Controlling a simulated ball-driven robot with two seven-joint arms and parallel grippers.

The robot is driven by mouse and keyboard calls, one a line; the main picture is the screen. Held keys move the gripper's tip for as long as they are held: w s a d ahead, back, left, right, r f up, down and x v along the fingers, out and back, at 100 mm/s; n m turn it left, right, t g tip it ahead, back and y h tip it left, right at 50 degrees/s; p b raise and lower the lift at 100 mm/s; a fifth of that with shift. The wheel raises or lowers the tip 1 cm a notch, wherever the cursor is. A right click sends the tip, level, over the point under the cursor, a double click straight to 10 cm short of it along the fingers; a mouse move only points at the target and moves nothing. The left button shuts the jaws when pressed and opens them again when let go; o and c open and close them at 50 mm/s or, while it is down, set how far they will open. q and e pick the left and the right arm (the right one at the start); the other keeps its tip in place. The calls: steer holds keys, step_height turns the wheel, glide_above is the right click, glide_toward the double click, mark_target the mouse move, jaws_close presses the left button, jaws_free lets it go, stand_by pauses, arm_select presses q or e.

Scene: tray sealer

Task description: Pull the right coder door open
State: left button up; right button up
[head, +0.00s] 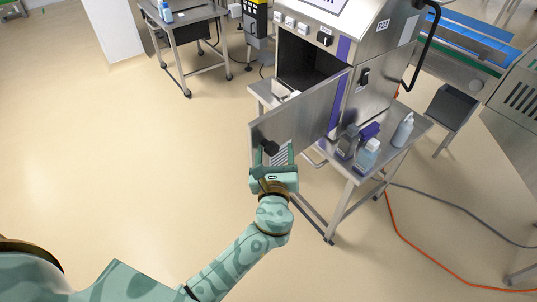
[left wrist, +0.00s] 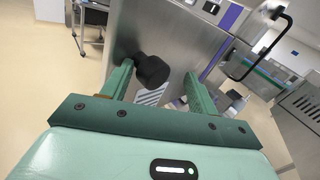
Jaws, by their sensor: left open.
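A grey metal door (head: 300,115) on the steel machine stands swung outward, its right edge by a purple strip, with a dark cavity (head: 295,57) behind it. It carries a black knob (head: 270,148) near its free left edge. My left gripper (head: 274,154) is at this knob, its fingers apart. In the left wrist view the knob (left wrist: 151,70) lies between the open fingers of my left gripper (left wrist: 158,82), with gaps visible beside it; I cannot tell if either finger touches it. A second panel with a black latch (head: 364,77) is closed, right of the strip. My right gripper is out of view.
Bottles (head: 367,154) stand on the machine's steel table (head: 342,176), right of the open door. A black bar handle (head: 424,48) juts out at upper right. An orange cable (head: 411,247) lies on the floor at right. The floor at left is clear.

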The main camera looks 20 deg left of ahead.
arm_select(q)
steer(key=shift+o, duration=0.3)
steer(key=shift+w+d+r, duration=0.2)
steer(key=shift+w+d, duration=0.25)
steer(key=shift+s+a, duration=0.1)
steer(key=v, duration=1.6)
steer(key=shift+s+a+f, duration=0.15)
steer(key=shift+s+a, duration=0.15)
